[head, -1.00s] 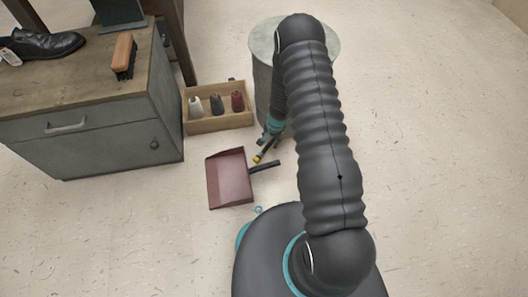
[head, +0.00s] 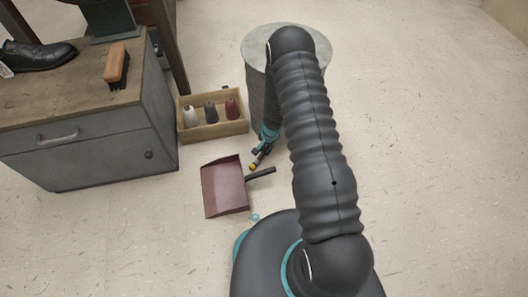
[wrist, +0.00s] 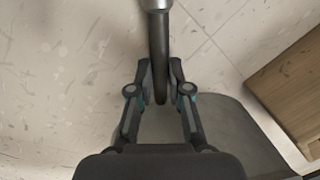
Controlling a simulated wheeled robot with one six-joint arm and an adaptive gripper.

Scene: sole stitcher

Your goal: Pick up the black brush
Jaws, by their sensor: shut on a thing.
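The handle runs up the wrist view to a grey metal collar at the top edge. In the head view my gripper (head: 262,148) is low, between the dustpan and the grey drum, and the brush's small yellow part (head: 253,167) shows just below it. The brush's far end is outside the wrist view. I cannot tell whether the brush touches the floor. Another brush (head: 117,66), with a wooden back and dark bristles, lies on the cabinet top.
A dark red dustpan (head: 224,188) lies on the floor, its black handle (head: 261,173) close to my gripper. A wooden box (head: 222,131) of thread spools stands behind. The grey drum (head: 257,80) is beside my arm. The cabinet (head: 90,150) stands left. Floor at right is clear.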

